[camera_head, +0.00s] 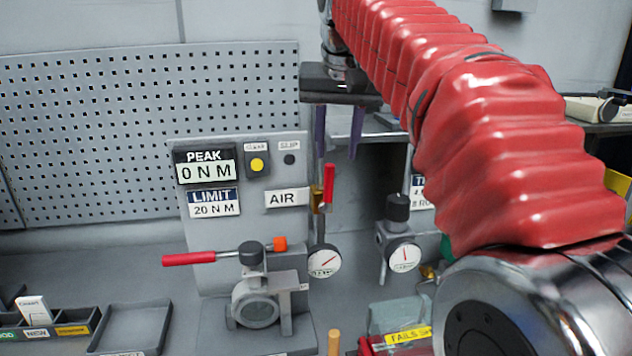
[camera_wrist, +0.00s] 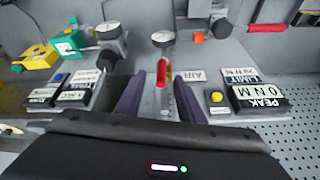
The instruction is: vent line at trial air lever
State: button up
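The air lever (camera_head: 328,184) is a red handle standing upright on a brass valve, just right of the AIR label (camera_head: 287,197). A dial gauge (camera_head: 323,261) sits below it. My gripper (camera_head: 337,154) is open, its two purple fingers pointing down above the lever in the head view. In the wrist view the red lever (camera_wrist: 162,76) shows between the open fingers, with a gap on each side. Nothing is held. I cannot tell how far the fingertips are from the lever.
The panel carries a PEAK 0 N M display (camera_head: 206,170), a LIMIT 20 N M label (camera_head: 214,203) and a yellow button (camera_head: 257,165). A red-handled actuator (camera_head: 255,300) stands below. A second gauge (camera_head: 404,257) is right of the lever. A pegboard (camera_head: 90,130) is behind.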

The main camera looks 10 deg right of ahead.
aim_at(329, 171)
jog(key=shift+w+a+r+m, duration=0.15)
jog(key=shift+w+r, duration=0.3)
jog(key=shift+w, duration=0.25)
jog(key=shift+w+r+m, duration=0.15)
jog(key=shift+w+r, duration=0.25)
jog(key=shift+w, duration=0.3)
jog(key=shift+f, duration=0.15)
jog(key=x, duration=1.3)
jog(key=shift+f, duration=0.3)
jog(key=shift+c, duration=0.7)
grip_shut()
